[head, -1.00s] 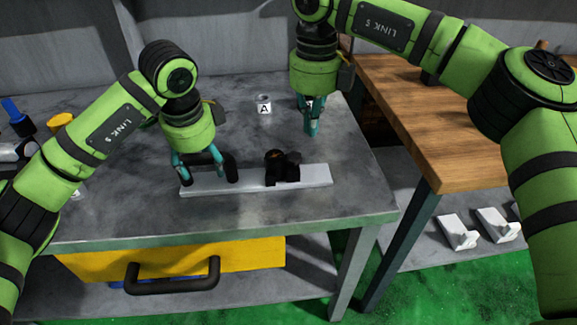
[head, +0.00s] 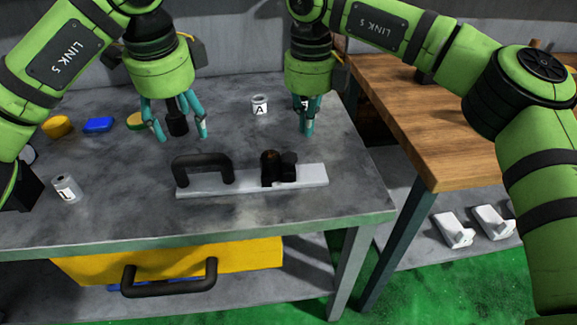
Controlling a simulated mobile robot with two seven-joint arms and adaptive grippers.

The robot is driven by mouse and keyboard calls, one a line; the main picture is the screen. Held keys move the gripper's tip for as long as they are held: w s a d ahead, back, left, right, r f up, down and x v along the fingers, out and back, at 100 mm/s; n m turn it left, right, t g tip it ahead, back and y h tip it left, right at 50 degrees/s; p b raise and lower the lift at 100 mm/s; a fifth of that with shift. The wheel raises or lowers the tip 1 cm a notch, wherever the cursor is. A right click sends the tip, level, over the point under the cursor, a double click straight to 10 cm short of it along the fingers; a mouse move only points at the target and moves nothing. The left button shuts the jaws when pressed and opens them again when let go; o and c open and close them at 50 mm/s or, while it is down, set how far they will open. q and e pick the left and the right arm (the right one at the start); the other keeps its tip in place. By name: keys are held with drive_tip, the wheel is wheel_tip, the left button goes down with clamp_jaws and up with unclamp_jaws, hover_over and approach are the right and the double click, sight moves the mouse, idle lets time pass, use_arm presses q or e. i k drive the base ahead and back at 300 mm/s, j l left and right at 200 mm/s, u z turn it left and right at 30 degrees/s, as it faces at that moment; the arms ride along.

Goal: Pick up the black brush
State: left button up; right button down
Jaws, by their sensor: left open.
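My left gripper (head: 180,134) is open above the grey table, with its teal fingers spread. A dark upright piece (head: 177,120) shows between these fingers; I cannot tell whether it is the black brush or a part of the gripper. A pale bar (head: 248,184) lies on the table with a black arched handle (head: 203,163) at its left and a black knobbed part (head: 278,167) at its right. No bristles show, so I cannot clearly identify the brush. My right gripper (head: 309,118) hangs above the table's back right; its finger gap is unclear.
A container marked A (head: 260,105) stands between the grippers. A labelled cylinder (head: 66,188), a yellow round item (head: 57,126) and a blue item (head: 98,125) are at left. A yellow drawer (head: 230,260) is below, and a wooden bench (head: 430,130) at right.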

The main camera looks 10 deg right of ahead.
sight(174, 114)
drive_tip(key=k, duration=1)
